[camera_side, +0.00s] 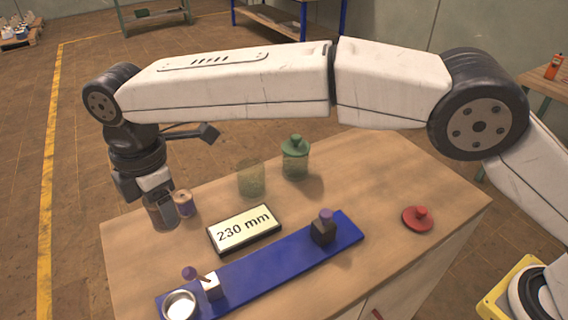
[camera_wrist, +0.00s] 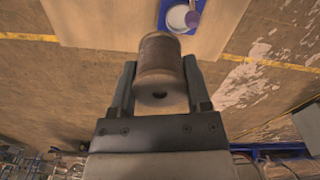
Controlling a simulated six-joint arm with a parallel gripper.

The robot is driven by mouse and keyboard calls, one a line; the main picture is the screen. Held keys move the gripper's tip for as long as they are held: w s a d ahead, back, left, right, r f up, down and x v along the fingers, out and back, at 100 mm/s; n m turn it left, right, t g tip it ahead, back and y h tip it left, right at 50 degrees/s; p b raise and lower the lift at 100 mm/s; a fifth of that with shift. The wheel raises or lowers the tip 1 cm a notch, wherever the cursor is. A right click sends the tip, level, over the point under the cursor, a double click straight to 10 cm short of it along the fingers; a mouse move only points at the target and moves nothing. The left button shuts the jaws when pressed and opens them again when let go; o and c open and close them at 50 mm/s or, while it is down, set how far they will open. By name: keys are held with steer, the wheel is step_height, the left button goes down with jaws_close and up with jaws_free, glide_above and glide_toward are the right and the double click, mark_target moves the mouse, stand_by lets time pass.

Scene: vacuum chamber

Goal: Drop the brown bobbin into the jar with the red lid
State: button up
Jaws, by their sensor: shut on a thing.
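My gripper (camera_side: 160,205) is shut on the brown bobbin (camera_wrist: 160,62), which sits between the two fingers in the wrist view. In the side view the gripper hangs at the table's left end, and its fingers partly hide the bobbin. A clear greenish glass jar (camera_side: 251,180) stands open, to the right of my gripper and apart from it. A red lid (camera_side: 418,219) with a knob lies on the table at the right. A second jar (camera_side: 295,160) wears a green lid (camera_side: 295,144).
A small bobbin-like thing (camera_side: 183,204) shows just right of my gripper. A display reading 230 mm (camera_side: 244,229) lies before the open jar. A long blue board (camera_side: 265,264) carries a metal dish (camera_side: 180,305) and two small blocks with purple knobs. The table between board and red lid is clear.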

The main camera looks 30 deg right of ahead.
steer(key=w+d, duration=1)
steer(key=d, duration=0.1)
glide_above(251, 180)
steer(key=w+d, duration=0.1)
steer(key=w, duration=0.2)
steer(key=f, duration=0.2)
steer(key=shift+d+r, duration=0.15)
steer(key=shift+d, duration=0.05)
step_height(251, 180, down, 10)
steer(key=shift+r, duration=0.1)
steer(key=o, duration=1.3)
